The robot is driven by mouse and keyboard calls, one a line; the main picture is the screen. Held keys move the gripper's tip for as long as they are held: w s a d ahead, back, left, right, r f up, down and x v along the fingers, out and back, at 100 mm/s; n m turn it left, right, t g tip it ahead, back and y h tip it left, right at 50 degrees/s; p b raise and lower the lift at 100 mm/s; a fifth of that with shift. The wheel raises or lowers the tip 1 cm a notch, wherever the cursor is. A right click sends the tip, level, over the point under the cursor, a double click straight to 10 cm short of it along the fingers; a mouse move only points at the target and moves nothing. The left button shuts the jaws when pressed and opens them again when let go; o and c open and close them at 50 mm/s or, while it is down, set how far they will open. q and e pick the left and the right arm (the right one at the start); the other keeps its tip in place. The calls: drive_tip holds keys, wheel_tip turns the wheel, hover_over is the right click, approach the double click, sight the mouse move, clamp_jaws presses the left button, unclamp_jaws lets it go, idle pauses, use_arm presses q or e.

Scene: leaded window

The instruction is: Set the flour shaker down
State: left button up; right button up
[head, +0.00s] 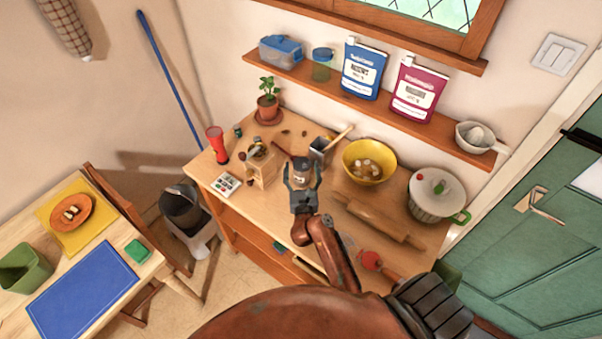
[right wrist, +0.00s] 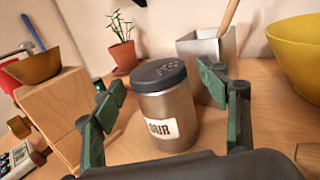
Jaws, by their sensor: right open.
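The flour shaker (right wrist: 167,115) is a metal cylinder with a dark perforated lid and a white label reading "OUR". It stands upright on the wooden counter in the right wrist view. In the head view, its dark top (head: 301,164) shows at the end of my right gripper (head: 302,182). My right gripper (right wrist: 162,92) is open, with one green-padded finger on each side of the shaker. Gaps show between the fingers and the shaker in the right wrist view. My left gripper is not in view.
A yellow bowl (head: 384,152), rolling pin (head: 380,222) and lidded pot (head: 437,205) occupy the counter's right. A potted plant (head: 268,108) stands at the back.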

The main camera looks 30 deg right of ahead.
drive_tip(key=shift+x, duration=0.85)
drive_tip(key=shift+s, duration=0.1)
drive_tip(key=shift+c, duration=0.3)
drive_tip(key=c, duration=1.6)
